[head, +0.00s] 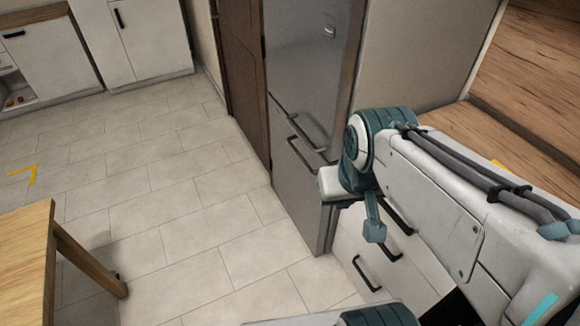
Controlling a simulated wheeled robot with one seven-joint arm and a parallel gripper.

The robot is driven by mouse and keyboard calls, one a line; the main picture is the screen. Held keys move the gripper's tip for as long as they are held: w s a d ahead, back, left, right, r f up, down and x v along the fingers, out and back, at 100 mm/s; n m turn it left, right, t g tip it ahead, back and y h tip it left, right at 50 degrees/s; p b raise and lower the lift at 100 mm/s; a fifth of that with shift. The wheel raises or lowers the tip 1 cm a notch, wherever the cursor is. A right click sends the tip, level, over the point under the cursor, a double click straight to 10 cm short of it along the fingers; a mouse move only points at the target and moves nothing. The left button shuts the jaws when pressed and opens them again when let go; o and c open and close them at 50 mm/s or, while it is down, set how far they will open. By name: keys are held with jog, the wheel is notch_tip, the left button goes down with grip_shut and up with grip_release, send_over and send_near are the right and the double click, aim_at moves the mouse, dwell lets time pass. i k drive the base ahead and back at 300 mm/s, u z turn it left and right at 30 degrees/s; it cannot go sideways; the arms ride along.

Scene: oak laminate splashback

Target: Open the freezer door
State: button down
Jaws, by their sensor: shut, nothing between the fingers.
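A tall grey metal fridge-freezer (310,62) stands in the middle of the head view. Its lower door, the freezer door (292,192), looks shut, with a dark bar handle (306,150) near its top. My gripper (374,234) has teal fingers pointing down and looks shut and empty. In the picture it is right of and below the freezer handle, apart from it, in front of the white drawers. My arm and hand cover part of the fridge's right edge and the drawers.
White drawers (345,245) with dark handles stand right of the fridge, under a wooden counter (465,135). A wooden table (25,245) is at lower left. White cabinets (140,40) stand at the back left. The tiled floor (165,215) before the fridge is clear.

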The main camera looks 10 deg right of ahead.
aim_at(295, 169)
jog(key=i, duration=0.8)
jog(key=k, duration=1.3)
jog(key=u, duration=0.55)
jog(key=i, duration=1.65)
jog(key=z, duration=0.6)
